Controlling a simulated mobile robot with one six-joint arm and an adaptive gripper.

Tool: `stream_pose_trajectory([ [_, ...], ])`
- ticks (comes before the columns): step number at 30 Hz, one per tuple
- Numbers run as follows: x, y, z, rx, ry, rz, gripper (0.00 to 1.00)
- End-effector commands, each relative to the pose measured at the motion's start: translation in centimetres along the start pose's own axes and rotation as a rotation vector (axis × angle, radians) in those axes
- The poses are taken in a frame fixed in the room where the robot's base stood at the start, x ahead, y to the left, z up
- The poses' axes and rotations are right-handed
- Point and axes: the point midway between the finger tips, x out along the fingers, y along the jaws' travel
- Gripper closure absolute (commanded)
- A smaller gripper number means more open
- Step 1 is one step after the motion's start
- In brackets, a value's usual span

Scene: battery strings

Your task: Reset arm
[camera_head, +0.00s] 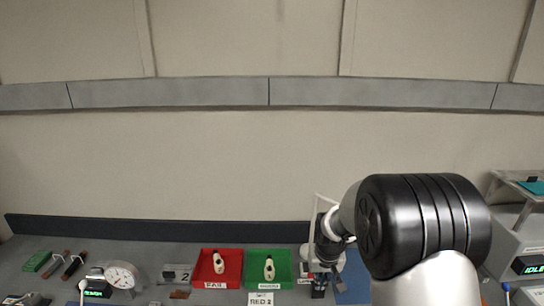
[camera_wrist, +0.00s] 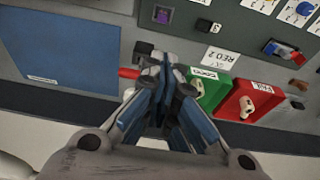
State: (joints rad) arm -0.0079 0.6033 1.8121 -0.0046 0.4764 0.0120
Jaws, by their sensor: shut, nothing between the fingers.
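My gripper (camera_wrist: 165,70) is shut and empty in the wrist view, its blue-sided fingers meeting over the grey bench. In the head view my arm curves down at the right, and the gripper end (camera_head: 319,290) is low over the bench, partly cut off. The green tray (camera_head: 284,257) is just left of it and holds a white object (camera_head: 269,268). The red tray (camera_head: 205,262), left of the green one, holds another white object (camera_head: 218,263).
A blue mat (camera_wrist: 60,50) lies beside the gripper. A grey machine reading IDLE (camera_head: 520,245) stands at the right. A dark ledge (camera_head: 150,227) runs along the back.

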Motion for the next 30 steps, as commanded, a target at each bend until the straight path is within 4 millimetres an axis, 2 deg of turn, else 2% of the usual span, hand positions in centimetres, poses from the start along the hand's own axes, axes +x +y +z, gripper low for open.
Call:
stream_pose_trajectory([
  [6, -5.0, 0.1, 1.7, 0.001, 0.027, 0.0, 1.0],
  [11, -9.7, 0.2, 4.7, 0.001, 0.053, 0.001, 1.0],
  [15, -13.8, 0.3, 9.1, 0.001, 0.076, 0.001, 1.0],
  [21, -17.5, 0.4, 16.7, 0.002, 0.11, 0.001, 1.0],
  [27, -18.4, 0.5, 24.2, 0.002, 0.141, 0.002, 1.0],
  [30, -18.3, 0.5, 26.8, 0.002, 0.152, 0.002, 1.0],
])
